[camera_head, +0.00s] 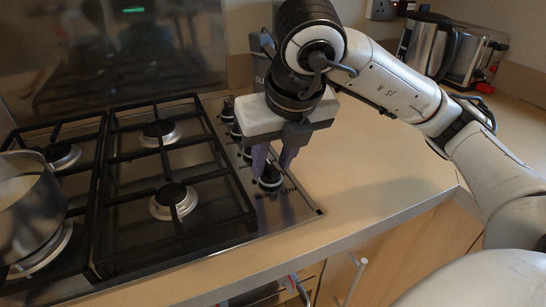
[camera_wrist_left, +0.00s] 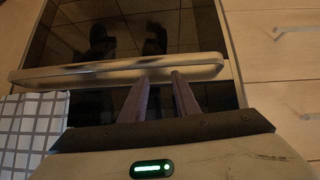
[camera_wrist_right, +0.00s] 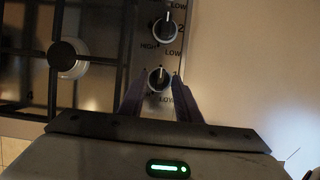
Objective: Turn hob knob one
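The front hob knob (camera_wrist_right: 160,78), which I take as knob one, is round and dark with a light pointer line. It also shows in the head view (camera_head: 270,179) at the front end of the knob row. My right gripper (camera_wrist_right: 157,76) points down at it, fingers apart, one on each side of the knob; I cannot tell whether they touch it. The fingers also show in the head view (camera_head: 273,160). My left gripper (camera_wrist_left: 160,77) has its fingers apart, with the tips at a long pale handle bar (camera_wrist_left: 120,72) on a dark glass door.
The knob marked 2 (camera_wrist_right: 165,29) is just behind. The steel hob has black grates (camera_head: 105,160) and a pot (camera_head: 28,205) at left. A kettle (camera_head: 430,45) and toaster (camera_head: 474,58) stand back right. The counter right of the hob is clear. A checked cloth (camera_wrist_left: 32,125) hangs at left.

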